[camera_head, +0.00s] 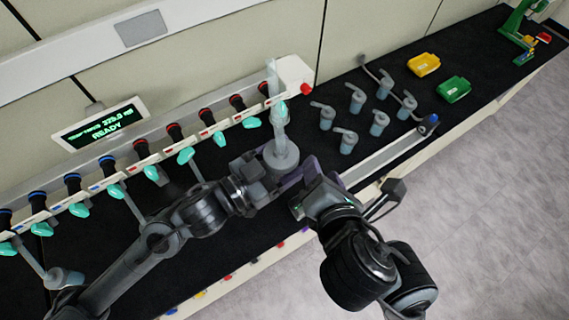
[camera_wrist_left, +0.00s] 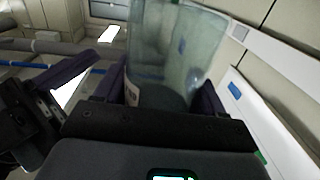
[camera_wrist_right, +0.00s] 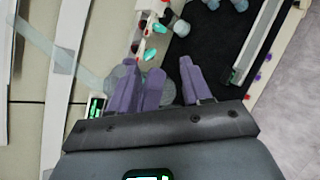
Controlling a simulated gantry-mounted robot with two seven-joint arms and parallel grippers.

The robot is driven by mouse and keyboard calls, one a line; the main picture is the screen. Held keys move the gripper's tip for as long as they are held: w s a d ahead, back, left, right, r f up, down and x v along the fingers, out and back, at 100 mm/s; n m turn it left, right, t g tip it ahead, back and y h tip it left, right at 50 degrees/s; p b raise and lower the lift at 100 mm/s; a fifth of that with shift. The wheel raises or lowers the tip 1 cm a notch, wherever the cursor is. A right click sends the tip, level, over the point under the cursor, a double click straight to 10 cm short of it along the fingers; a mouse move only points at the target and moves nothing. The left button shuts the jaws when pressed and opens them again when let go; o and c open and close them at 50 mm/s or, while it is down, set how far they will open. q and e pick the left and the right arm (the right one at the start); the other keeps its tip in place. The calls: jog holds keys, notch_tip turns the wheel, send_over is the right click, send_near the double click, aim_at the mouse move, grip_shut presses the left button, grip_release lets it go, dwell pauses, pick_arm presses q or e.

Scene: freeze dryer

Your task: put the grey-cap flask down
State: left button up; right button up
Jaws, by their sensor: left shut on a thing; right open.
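The grey-cap flask (camera_head: 281,153) is a clear glass vessel with a grey end and a long glass neck reaching up beside the manifold's right end. My left gripper (camera_head: 286,176) is shut on it. In the left wrist view the glass (camera_wrist_left: 172,45) fills the space between the purple fingers. My right gripper (camera_head: 318,176) is open beside it, on the right. In the right wrist view its purple fingers (camera_wrist_right: 172,85) are apart, and translucent glass (camera_wrist_right: 62,55) shows to the left. Whether the right fingers touch the flask cannot be told.
The white manifold (camera_head: 160,155) carries a row of black valves and teal knobs. Several similar flasks (camera_head: 348,140) stand on the black bench right of the grippers.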

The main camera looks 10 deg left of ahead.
aim_at(277, 146)
jog(key=s+a+r+n, duration=0.1)
jog(key=a+n, duration=0.1)
jog(key=n, duration=0.1)
jog(key=s+a+r+n+y, duration=0.1)
jog(key=a+r+n, duration=0.1)
jog(key=n, duration=0.1)
jog(key=s+a+r+n, duration=0.1)
jog(key=a+r+n, duration=0.1)
jog(key=n, duration=0.1)
jog(key=shift+a+r+t+y, duration=0.1)
jog(key=shift+r+t+y, duration=0.1)
jog(key=shift+t+y, duration=0.1)
jog(key=shift+w+a+f+n, duration=0.1)
jog(key=shift+w+a+n, duration=0.2)
jog(key=shift+w+n, duration=0.15)
jog(key=shift+x, duration=3.1)
jog(key=shift+a, duration=0.1)
grip_shut()
pick_arm(q)
jog(key=o, duration=1.1)
pick_arm(e)
jog(key=shift+s, duration=0.1)
pick_arm(q)
jog(key=shift+o, duration=0.7)
